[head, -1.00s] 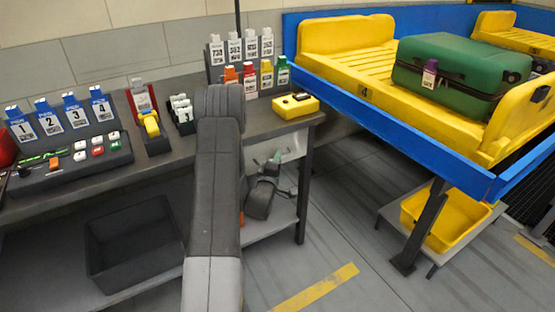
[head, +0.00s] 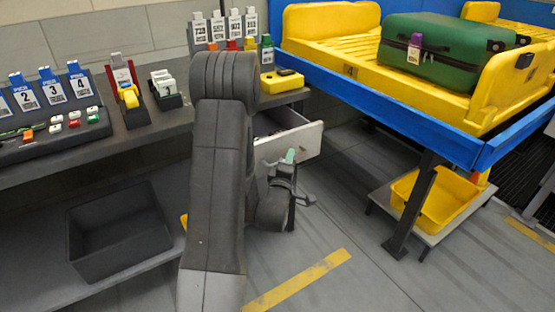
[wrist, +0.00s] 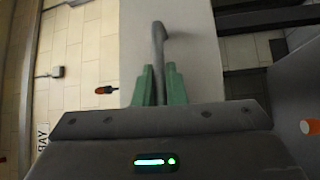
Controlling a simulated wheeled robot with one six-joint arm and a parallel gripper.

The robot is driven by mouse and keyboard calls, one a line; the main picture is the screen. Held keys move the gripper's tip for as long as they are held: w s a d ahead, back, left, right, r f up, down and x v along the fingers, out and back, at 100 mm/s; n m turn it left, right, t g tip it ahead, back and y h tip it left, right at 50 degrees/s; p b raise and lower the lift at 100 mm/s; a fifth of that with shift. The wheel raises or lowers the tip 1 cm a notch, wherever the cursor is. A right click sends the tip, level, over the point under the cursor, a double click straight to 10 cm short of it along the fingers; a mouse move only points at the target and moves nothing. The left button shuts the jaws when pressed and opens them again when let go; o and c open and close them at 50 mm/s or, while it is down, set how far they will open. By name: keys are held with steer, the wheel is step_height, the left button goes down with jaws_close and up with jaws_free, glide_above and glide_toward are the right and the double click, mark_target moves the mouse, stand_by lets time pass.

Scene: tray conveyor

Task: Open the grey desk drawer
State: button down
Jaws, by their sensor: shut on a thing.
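The grey desk drawer (head: 306,140) stands partly pulled out under the right end of the desk, and its dark inside (head: 264,124) shows behind the front panel. My gripper (head: 290,157) is at the drawer front, partly hidden by my arm. In the wrist view, the pale drawer front (wrist: 195,40) fills the middle. The green fingers of my gripper (wrist: 158,84) are shut on the grey drawer handle (wrist: 159,40), one finger on each side of it.
The desk (head: 150,137) carries tag racks and a yellow device (head: 282,80). A black bin (head: 118,230) sits on the lower shelf. The blue-edged conveyor (head: 400,98) with a green suitcase (head: 440,45) is at right. A yellow crate (head: 432,205) stands below it. Floor before the drawer is clear.

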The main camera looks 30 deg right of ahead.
steer(key=s+b, duration=0.4)
steer(key=s, duration=0.5)
steer(key=shift+s+d+b, duration=0.2)
steer(key=shift+d+b, duration=0.15)
steer(key=shift+b, duration=0.05)
steer(key=c, duration=1.5)
jaws_free()
steer(key=b+v, duration=0.7)
steer(key=v, duration=0.6)
steer(key=shift+s+a+b, duration=0.3)
steer(key=shift+b, duration=0.05)
steer(key=shift+w+d, duration=0.1)
steer(key=shift+p+x, duration=3.9)
steer(key=shift+x, duration=2.9)
